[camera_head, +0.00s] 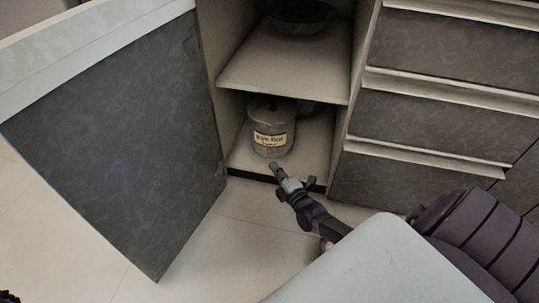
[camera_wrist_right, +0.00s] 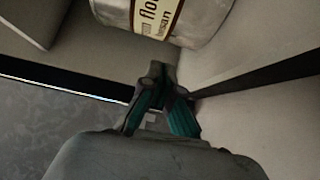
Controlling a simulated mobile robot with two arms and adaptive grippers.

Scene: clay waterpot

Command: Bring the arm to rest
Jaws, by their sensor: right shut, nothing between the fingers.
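My right gripper (camera_head: 276,170) is shut and empty at the front edge of the cabinet's lower compartment. It also shows in the right wrist view (camera_wrist_right: 157,72), with its fingertips together. A grey labelled canister (camera_head: 271,127) stands upright on the cabinet floor, just beyond the fingertips. In the right wrist view the canister (camera_wrist_right: 195,18) is at the top, apart from the fingers. My right arm comes in from the lower right. At the bottom left corner only a small dark piece shows, and my left gripper cannot be made out.
An open cabinet door (camera_head: 115,140) stands on the left. A shelf (camera_head: 285,65) above the canister bears a dark bowl (camera_head: 298,17). Drawers (camera_head: 440,130) on the right are shut. Free floor (camera_head: 225,255) lies in front of the cabinet.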

